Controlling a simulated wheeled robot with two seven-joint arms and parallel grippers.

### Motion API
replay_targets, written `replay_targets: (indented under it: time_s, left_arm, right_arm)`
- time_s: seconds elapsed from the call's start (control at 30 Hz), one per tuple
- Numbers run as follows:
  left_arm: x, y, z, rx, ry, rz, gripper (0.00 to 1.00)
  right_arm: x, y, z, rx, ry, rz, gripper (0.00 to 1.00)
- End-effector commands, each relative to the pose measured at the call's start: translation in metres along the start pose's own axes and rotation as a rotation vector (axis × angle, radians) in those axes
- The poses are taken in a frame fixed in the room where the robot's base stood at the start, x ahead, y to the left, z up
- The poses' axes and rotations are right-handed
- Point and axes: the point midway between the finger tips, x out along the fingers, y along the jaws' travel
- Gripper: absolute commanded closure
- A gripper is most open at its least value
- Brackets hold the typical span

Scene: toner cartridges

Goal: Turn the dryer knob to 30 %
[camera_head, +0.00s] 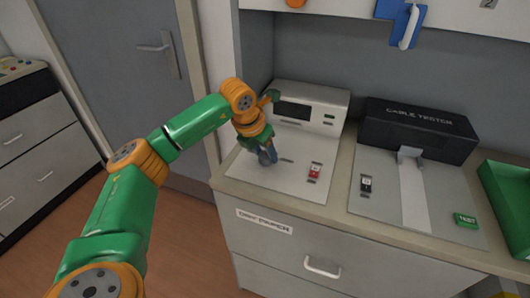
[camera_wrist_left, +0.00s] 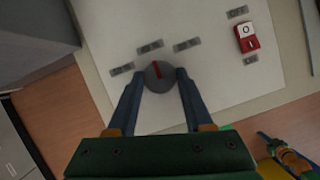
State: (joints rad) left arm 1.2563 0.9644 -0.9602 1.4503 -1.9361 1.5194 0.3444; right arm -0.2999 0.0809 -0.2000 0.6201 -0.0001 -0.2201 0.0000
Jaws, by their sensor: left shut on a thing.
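The dryer knob (camera_wrist_left: 159,77) is a round grey dial with a red pointer line, seen in the left wrist view on a pale panel. Its red line points up and slightly left in that view. My left gripper (camera_wrist_left: 160,80) has its two blue fingers on either side of the knob, shut on it. In the head view the left gripper (camera_head: 267,157) is down at the panel of the white dryer unit (camera_head: 240,172) and hides the knob. Small grey labels (camera_wrist_left: 150,46) sit around the knob; their text is too blurred to read.
A red and white rocker switch (camera_head: 315,171) sits on the panel right of the knob. A green tray (camera_head: 510,200) is at the right edge. Drawers are below the counter.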

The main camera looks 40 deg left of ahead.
Motion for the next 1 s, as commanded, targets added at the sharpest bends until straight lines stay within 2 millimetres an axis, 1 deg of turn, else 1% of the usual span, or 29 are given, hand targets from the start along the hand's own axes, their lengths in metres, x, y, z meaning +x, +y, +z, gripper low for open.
replay_targets:
  time_s: [0.6, 0.8, 1.0]
  left_arm:
    - [-0.002, 0.003, 0.002, 0.530, 0.001, -0.223, 1.00]
    - [-0.001, 0.004, 0.003, 0.691, 0.000, -0.289, 1.00]
    - [0.001, 0.004, 0.003, 0.820, 0.001, -0.342, 1.00]
  right_arm:
    - [-0.031, 0.000, -0.003, 0.000, 0.000, -0.001, 1.00]
    - [-0.037, 0.000, -0.003, 0.000, 0.000, -0.001, 1.00]
    - [-0.039, 0.000, -0.004, 0.001, 0.000, -0.001, 1.00]
